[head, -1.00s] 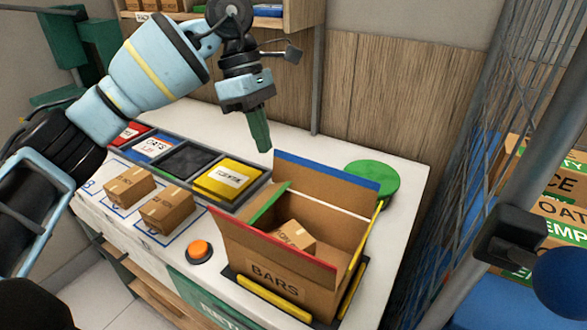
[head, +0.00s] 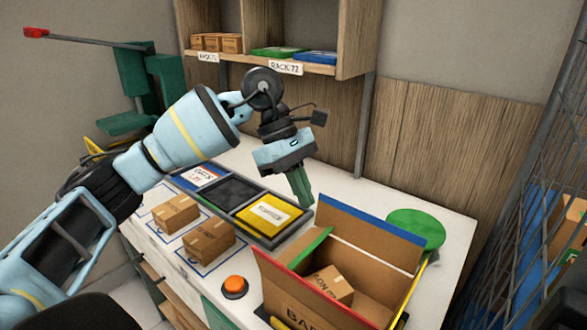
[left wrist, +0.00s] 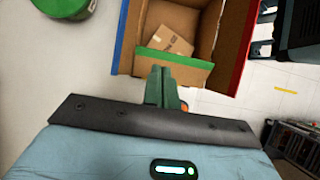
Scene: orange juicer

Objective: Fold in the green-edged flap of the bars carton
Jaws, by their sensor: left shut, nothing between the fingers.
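The open bars carton (head: 330,313) stands on the white table, with a small brown box (head: 331,286) inside. Its green-edged flap (head: 312,249) is on the carton's left side and sticks up; its exact tilt is hard to tell. The blue-edged flap (head: 370,222) and red-edged flap (head: 285,288) stand up on neighbouring sides. My left gripper (head: 303,192) is shut and empty, green fingers pointing down, above and beyond the green-edged flap. My right gripper is not in view.
A green disc (head: 416,229) lies behind the carton. To its left are a tray with a yellow packet (head: 268,214), small boxes (head: 208,241) and an orange button (head: 234,286). A shelf (head: 290,68) is at the back; a wire mesh (head: 530,210) is at the right.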

